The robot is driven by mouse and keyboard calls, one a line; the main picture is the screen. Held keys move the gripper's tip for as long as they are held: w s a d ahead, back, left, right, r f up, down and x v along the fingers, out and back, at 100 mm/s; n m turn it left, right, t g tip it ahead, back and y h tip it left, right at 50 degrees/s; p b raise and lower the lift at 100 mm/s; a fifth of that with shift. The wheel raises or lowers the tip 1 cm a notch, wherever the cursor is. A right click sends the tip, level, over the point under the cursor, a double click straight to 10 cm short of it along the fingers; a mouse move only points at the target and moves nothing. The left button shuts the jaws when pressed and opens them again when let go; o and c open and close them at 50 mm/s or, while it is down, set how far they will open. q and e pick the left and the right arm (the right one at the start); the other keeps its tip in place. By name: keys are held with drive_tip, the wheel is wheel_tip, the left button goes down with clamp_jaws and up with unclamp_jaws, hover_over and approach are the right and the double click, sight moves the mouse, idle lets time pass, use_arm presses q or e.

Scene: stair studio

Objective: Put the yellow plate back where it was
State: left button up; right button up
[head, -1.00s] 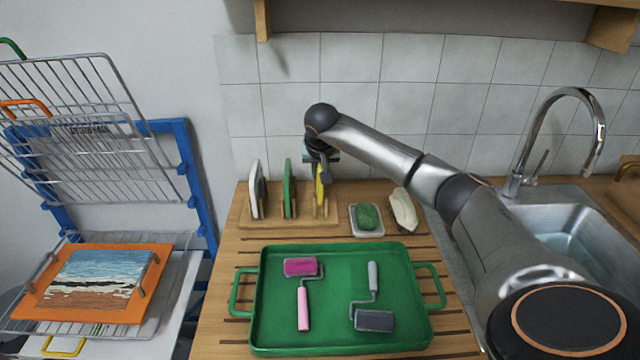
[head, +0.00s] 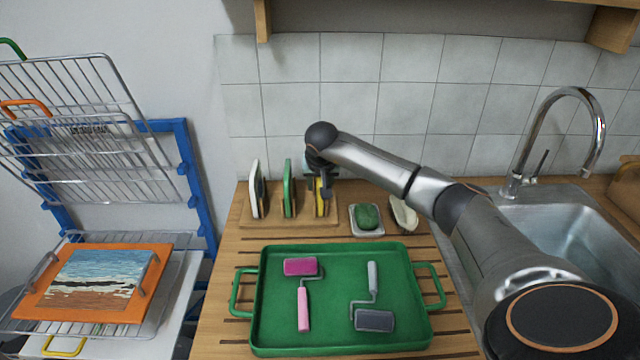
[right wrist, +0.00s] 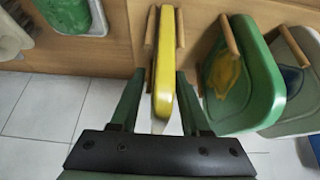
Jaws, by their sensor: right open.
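The yellow plate (head: 319,205) stands on edge in the rightmost slot of the wooden rack (head: 285,222), beside the green plate (head: 288,190). In the right wrist view the yellow plate (right wrist: 164,60) stands between two wooden pegs. My right gripper (head: 320,183) is over the plate's upper edge and hides part of it in the head view. In the right wrist view its fingers (right wrist: 159,80) are open, one on each side of the plate, with gaps visible. My left gripper is not in view.
A white plate (head: 256,190) stands at the rack's left. A dish with a green sponge (head: 367,216) and a pale oval object (head: 403,215) lie right of the rack. A green tray (head: 340,335) with two rollers fills the front. The sink (head: 565,240) is at right.

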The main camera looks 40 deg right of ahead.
drive_tip(key=shift+r, duration=0.15)
drive_tip(key=shift+s+r, duration=0.1)
drive_tip(key=shift+r, duration=0.15)
drive_tip(key=v, duration=1.1)
drive_tip(key=shift+a+r, duration=0.2)
drive_tip(key=shift+s, duration=0.1)
